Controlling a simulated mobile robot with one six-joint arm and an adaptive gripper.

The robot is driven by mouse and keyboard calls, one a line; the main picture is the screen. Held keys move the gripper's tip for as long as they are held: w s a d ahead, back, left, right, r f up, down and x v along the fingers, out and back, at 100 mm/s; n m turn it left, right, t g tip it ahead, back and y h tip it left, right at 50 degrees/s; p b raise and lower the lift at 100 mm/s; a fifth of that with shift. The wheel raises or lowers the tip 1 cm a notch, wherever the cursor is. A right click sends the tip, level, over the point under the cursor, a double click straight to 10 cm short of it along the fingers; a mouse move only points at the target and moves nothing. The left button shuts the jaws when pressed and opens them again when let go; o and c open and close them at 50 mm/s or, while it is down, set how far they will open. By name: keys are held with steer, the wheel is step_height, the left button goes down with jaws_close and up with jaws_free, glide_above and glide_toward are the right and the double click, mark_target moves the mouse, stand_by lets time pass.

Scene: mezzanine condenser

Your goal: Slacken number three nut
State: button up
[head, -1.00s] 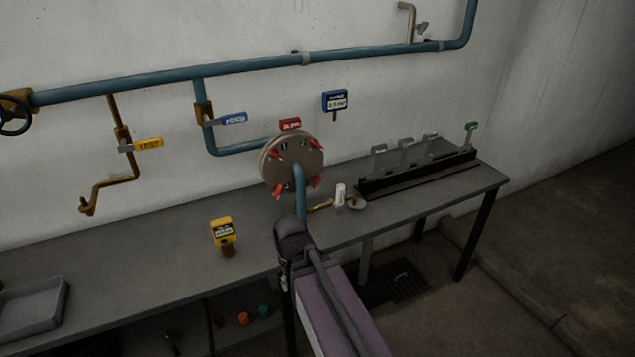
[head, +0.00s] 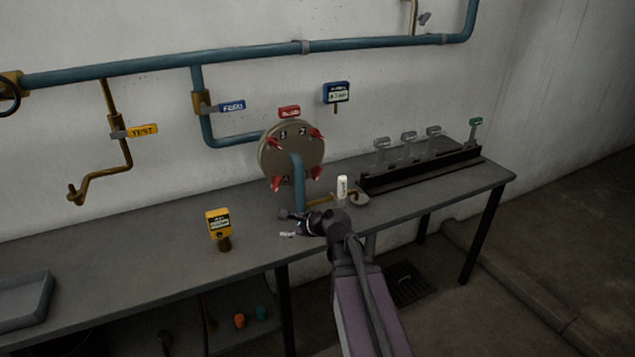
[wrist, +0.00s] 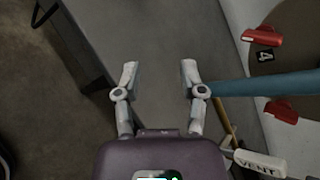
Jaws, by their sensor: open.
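A round grey plate (head: 270,163) stands behind the bench top with red nuts or tabs around its face. They show at upper left (head: 275,143), upper right (head: 316,133), lower right (head: 316,174) and lower left (head: 276,183). In the wrist view a "4" is marked beside one red nut (wrist: 262,36); another red nut (wrist: 281,111) lies below the blue pipe. I cannot read which nut is three. My gripper (head: 285,224) is open and empty above the bench, in front of and below the plate. Its fingers (wrist: 160,72) are spread apart in the wrist view.
A blue pipe (head: 298,185) comes down from the plate. A white VENT handle (head: 342,187) is just right of my gripper, a yellow gauge (head: 219,224) to its left. A black rack (head: 420,170) with grey tags stands right. The bench (head: 150,220) is clear between gauge and tray (head: 22,300).

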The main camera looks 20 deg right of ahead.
steer(key=w+d+r+m+t+h+b, duration=0.1)
steer(key=d+m+t, duration=0.3)
steer(key=d+m, duration=0.5)
steer(key=w+d+r+m+t+h+b, duration=0.2)
steer(key=d+m, duration=0.6)
steer(key=m, duration=0.4)
steer(key=w+t+h+b, duration=0.1)
steer(key=h+b, duration=0.1)
steer(key=shift+w+d+t+h, duration=0.3)
steer(key=shift+w+d+t, duration=0.05)
steer(key=shift+t, duration=0.05)
steer(key=shift+w+r, duration=0.15)
